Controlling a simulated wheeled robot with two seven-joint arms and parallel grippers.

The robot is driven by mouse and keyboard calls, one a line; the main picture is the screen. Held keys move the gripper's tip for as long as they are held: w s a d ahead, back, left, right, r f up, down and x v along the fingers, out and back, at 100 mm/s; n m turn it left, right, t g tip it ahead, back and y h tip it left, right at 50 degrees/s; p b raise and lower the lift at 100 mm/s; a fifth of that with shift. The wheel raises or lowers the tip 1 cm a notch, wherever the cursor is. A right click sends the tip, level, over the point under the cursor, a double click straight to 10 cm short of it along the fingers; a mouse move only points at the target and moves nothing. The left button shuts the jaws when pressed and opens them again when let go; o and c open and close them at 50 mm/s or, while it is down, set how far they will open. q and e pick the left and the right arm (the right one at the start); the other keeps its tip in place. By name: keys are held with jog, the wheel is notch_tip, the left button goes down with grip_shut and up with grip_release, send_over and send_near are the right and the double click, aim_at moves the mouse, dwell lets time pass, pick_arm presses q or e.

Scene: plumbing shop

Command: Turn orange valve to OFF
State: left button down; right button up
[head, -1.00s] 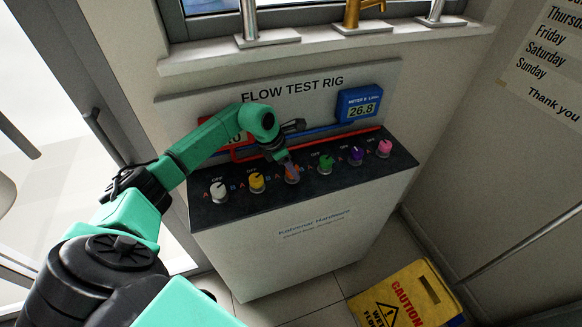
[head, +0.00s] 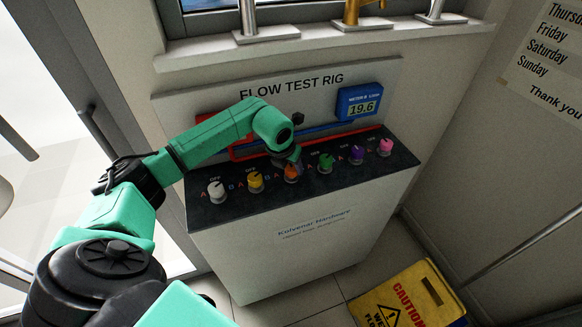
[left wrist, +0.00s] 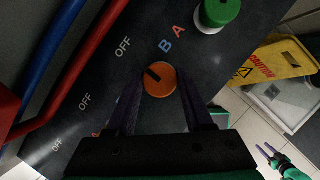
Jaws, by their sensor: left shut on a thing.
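The orange valve knob (head: 291,173) stands on the dark panel top of the flow test rig. In the left wrist view the orange knob (left wrist: 162,84) sits between the two fingers of my left gripper (left wrist: 155,90), which is shut on it. Its black pointer mark aims to the upper left, about toward an OFF label (left wrist: 122,47). In the head view my left gripper (head: 292,160) reaches down at the knob and is partly hidden behind my arm. My right gripper (left wrist: 266,151) shows small at the lower right of the left wrist view, its fingers apart and empty.
White (head: 216,192), yellow (head: 255,183), green (head: 326,163), purple (head: 356,155) and pink (head: 385,147) knobs share the panel. The blue meter (head: 360,103) reads 19.6. A yellow caution sign (head: 408,297) stands on the floor.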

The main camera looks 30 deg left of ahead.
pick_arm(q)
jog(key=shift+w+r, duration=0.1)
jog(key=shift+r, duration=0.05)
dwell(0.3)
jog(key=shift+c, duration=1.4)
grip_release()
jog(key=shift+r, duration=0.3)
jog(key=b+v, duration=0.3)
jog(key=v, duration=1.1)
jog(key=shift+s, duration=0.25)
jog(key=shift+f, duration=0.15)
